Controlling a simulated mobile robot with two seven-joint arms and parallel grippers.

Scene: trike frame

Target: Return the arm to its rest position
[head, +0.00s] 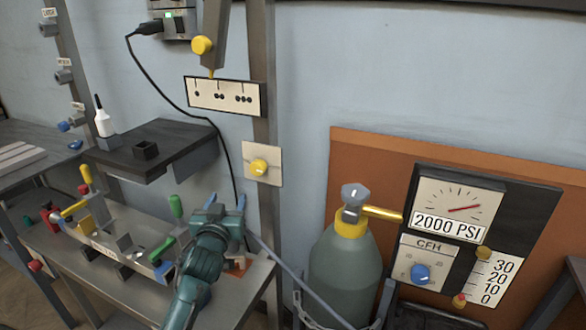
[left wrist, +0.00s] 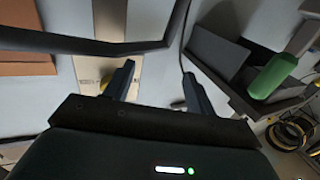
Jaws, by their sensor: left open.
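My left arm (head: 205,255), teal and dark, reaches up from the bottom of the head view over the right end of the metal bench. My left gripper (head: 226,204) has its two bluish fingertips apart, with nothing seen between them. In the left wrist view the gripper (left wrist: 155,76) also shows spread, empty fingers, with pale wall behind them. It appears in front of the wall, below the yellow knob (head: 259,166) on its plate. My right gripper is not in view.
A metal bench (head: 115,285) holds a fixture with green, yellow and red handles. A dark shelf (head: 180,150) is above it. A grey-green gas cylinder (head: 345,270) stands right of the arm, beside a gauge panel (head: 480,240). A green handle (left wrist: 273,75) is close in the left wrist view.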

